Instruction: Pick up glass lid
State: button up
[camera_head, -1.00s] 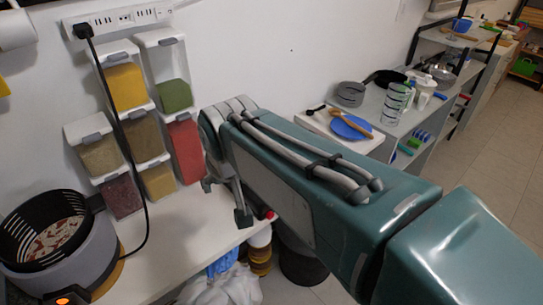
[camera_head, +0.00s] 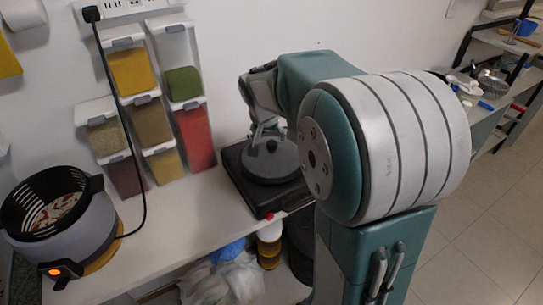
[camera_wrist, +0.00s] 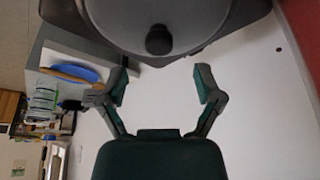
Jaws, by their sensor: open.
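The round grey lid (camera_head: 266,167) lies on a black appliance at the right end of the white counter. Its dark knob (camera_wrist: 158,40) stands at its middle. The lid (camera_wrist: 195,18) fills the top of the wrist view and is cut off by the frame's edge. My gripper (camera_wrist: 161,85) is open, with nothing between its fingertips. In the wrist view the fingertips lie just below the lid's rim and apart from the knob. In the head view my gripper (camera_head: 268,133) is over the lid, beside the knob; whether it touches is unclear.
The black appliance (camera_head: 240,185) sits by the wall. Spice dispensers (camera_head: 150,121) hang left of it. An air-fryer-like pot (camera_head: 75,240) with a cord stands at the far left. Counter between them (camera_head: 185,220) is clear. A blue plate (camera_wrist: 82,73) shows in the wrist view.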

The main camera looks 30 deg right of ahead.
aim_at(271, 143)
jog(key=x, duration=0.6)
jog(key=shift+d, duration=0.1)
jog(key=shift+r, duration=0.1)
grip_shut()
